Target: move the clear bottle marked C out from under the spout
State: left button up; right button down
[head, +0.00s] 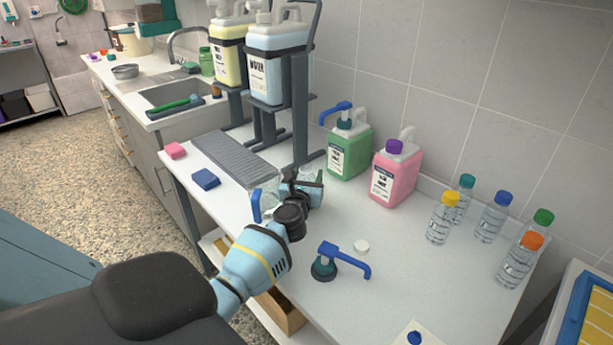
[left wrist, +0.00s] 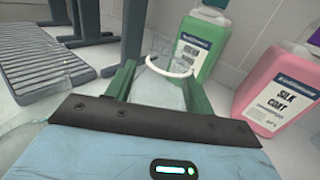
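My left gripper (head: 298,178) is low over the white counter, between the grey slatted drip tray and the green jug. In the left wrist view its two green fingers (left wrist: 158,88) flank and appear closed on a clear, open vessel with a white rim (left wrist: 172,66), seemingly the clear bottle. Its C mark does not show, and the gripper mostly hides it in the head view. I cannot tell whether its base touches the counter. The drip tray (head: 232,154) lies left of it, below the white WATER container (head: 278,62) on its stand. My right gripper is not in view.
The green jug (head: 349,150) and pink jug (head: 397,176) stand behind. A clear vessel with a blue handle (head: 256,206) is beside my wrist. Several capped bottles (head: 439,222) stand at right.

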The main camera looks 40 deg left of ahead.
pick_arm(q)
jog(key=o, duration=0.4)
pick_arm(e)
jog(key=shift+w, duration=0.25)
pick_arm(q)
jog(key=shift+s+d, duration=0.25)
jog(key=shift+s, duration=0.2)
jog(key=p+v, duration=0.1)
jog(key=v, duration=0.4)
jog(key=shift+s+d+p, duration=0.15)
jog(key=shift+s+p, duration=0.1)
jog(key=shift+p, duration=0.05)
jog(key=shift+s+d, duration=0.3)
jog(key=shift+s, duration=0.3)
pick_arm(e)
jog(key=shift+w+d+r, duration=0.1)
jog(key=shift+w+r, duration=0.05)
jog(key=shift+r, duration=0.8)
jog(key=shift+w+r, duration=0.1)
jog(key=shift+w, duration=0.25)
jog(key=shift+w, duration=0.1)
